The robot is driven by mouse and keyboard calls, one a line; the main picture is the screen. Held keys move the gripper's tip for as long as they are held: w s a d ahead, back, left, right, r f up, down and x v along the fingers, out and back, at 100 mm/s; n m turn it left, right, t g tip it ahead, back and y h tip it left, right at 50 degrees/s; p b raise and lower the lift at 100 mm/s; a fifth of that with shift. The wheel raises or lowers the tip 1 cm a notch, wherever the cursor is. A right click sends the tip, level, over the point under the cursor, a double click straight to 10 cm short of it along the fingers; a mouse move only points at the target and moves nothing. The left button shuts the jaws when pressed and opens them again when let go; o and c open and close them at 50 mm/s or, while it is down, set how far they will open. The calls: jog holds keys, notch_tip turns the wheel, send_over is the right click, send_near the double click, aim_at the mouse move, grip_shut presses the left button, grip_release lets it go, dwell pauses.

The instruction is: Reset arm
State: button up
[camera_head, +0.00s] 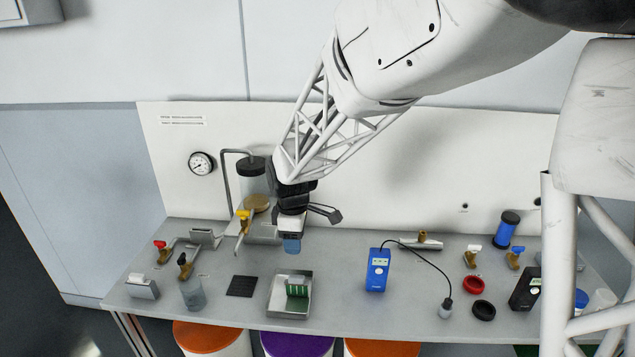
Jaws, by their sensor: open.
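My gripper (305,215) is in the middle of the view, above the back half of the grey bench (335,250). It is open. One dark finger juts out to its right; the other finger is hard to make out. A small block with a blue lower end shows just below the gripper's body, and I cannot tell whether it is part of the gripper. The gripper appears in front of the valve pipework and near the glass vessel with a black lid (251,166).
A metal tray (274,312) with a green board (297,288) lies below the gripper in the picture. A blue meter (377,270) with a cabled probe (446,308) stands right of it. A clear beaker (193,294) and a black pad (243,286) are left. Several valves line the bench.

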jog(key=s+d+r+m+t, duration=0.1)
jog(key=s+d+r+m, duration=0.55)
jog(key=s+d, duration=0.4)
jog(key=s+d+r+m+t, duration=0.1)
jog(key=s+d+r+m, duration=0.6)
jog(key=d, duration=0.7)
jog(key=s+d+f+m, duration=0.1)
jog(key=s+d+m, duration=0.3)
jog(key=s, duration=0.7)
jog(key=shift+d+m+t, duration=0.3)
jog(key=shift+d+m, duration=0.05)
jog(key=shift+d, duration=0.45)
